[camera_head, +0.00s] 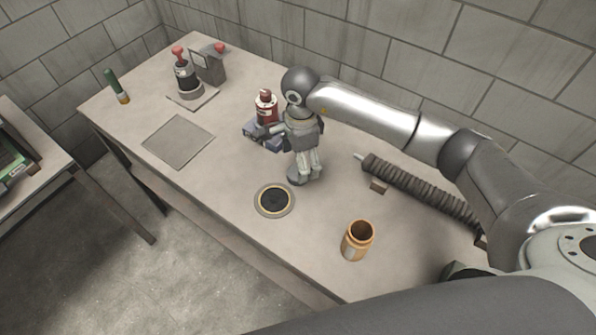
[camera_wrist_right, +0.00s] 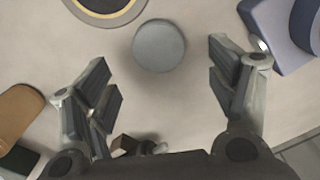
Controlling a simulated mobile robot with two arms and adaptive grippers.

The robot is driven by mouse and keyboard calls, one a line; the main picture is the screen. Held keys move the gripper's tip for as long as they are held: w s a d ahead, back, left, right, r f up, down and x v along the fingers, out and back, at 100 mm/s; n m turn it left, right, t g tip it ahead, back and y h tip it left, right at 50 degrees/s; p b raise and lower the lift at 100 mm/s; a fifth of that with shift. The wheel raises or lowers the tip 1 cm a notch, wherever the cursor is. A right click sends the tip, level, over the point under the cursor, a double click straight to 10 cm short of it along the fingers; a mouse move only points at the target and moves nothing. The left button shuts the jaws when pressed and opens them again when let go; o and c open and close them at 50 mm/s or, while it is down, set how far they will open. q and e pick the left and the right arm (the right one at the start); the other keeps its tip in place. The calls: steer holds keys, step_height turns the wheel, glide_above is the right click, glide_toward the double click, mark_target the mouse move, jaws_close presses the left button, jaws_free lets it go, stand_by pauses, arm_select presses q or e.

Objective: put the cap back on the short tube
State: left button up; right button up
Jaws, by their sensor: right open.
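A short orange-brown tube (camera_head: 357,241) with a pale label stands upright with an open top near the table's front edge. Part of a brown body, which looks like this tube (camera_wrist_right: 18,115), shows at the left of the right wrist view. A round grey disc, seemingly the cap (camera_wrist_right: 159,45), lies on the table between and beyond my right gripper's fingers. In the head view it is partly hidden by the fingers. My right gripper (camera_head: 309,174) points down, open and empty, above it; its fingers (camera_wrist_right: 166,84) are spread wide. My left gripper is not in view.
A dark disc with a tan ring (camera_head: 274,200) lies left of the gripper. A red bottle (camera_head: 265,107) on a blue-grey stand is behind it. A ribbed dark hose (camera_head: 424,190) lies to the right. A flat grey plate (camera_head: 178,141) and a green-topped tube (camera_head: 115,85) are left.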

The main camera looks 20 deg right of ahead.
mark_target(292, 173)
steer(key=shift+a+f+p, duration=0.15)
steer(key=shift+f+p, duration=0.4)
steer(key=shift+f, duration=1.55)
steer(key=c, duration=0.8)
